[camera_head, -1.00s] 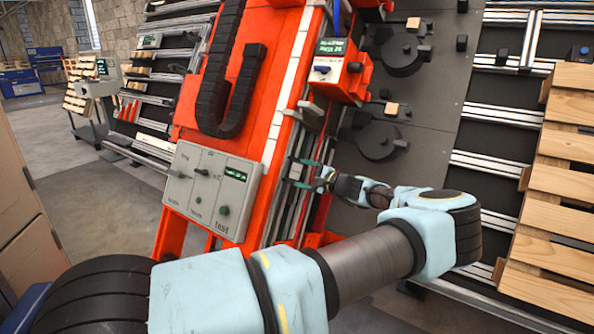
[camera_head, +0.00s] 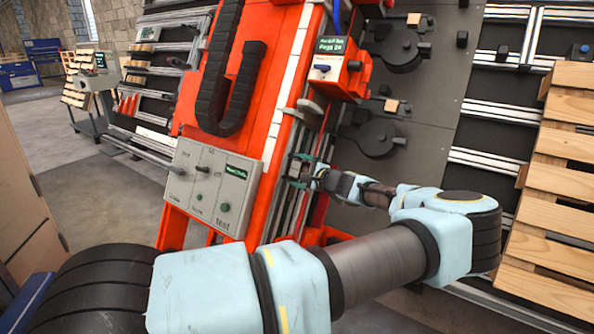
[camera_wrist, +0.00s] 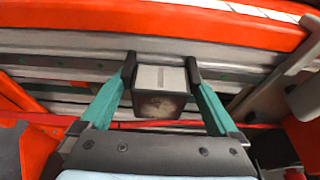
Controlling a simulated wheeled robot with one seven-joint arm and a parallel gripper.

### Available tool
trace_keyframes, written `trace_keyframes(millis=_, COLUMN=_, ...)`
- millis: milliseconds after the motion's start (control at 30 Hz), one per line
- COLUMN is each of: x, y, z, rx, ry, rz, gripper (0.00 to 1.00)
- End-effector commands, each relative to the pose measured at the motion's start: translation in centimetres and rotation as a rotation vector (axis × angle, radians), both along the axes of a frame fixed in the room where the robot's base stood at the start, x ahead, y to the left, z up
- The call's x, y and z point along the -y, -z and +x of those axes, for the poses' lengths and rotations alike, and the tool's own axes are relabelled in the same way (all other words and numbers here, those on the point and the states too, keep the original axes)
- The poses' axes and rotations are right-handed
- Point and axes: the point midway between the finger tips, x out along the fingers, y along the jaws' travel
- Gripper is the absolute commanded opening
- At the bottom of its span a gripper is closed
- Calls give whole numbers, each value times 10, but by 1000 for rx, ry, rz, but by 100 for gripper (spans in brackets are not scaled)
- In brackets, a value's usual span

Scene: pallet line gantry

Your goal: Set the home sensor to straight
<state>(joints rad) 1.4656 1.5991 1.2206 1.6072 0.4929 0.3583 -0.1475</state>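A small dark block with a pale grey top (camera_wrist: 160,105), which looks like the home sensor, sits on the metal rail along the orange beam in the wrist view. It stands between the two teal fingers of my gripper (camera_wrist: 161,70). The dark fingertips lie against its left and right sides, so the gripper looks shut on it. It looks roughly square to the rail; its exact angle is hard to tell. In the head view my gripper (camera_head: 300,170) is at the rail's lower part, and the block is too small there to make out well.
A grey control panel (camera_head: 207,190) with a knob, buttons and a green display is left of the gripper. A red box with a display (camera_head: 335,72) is above. Black round fixtures (camera_head: 375,135) are on the grey plate, and a wooden pallet (camera_head: 555,200) stands at right.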

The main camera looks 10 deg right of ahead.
Motion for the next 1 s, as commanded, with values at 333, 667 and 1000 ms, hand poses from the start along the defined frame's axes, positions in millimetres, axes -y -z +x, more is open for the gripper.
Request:
trace_keyframes(millis=333, x=3, y=-1, z=-5, rx=0, ry=1, rz=-1, gripper=100)
trace_keyframes(millis=667, x=29, y=-8, z=-56, rx=-1, ry=2, rz=-2, gripper=100)
trace_keyframes(millis=1000, x=47, y=-16, z=-93, rx=0, ry=1, rz=-1, gripper=100)
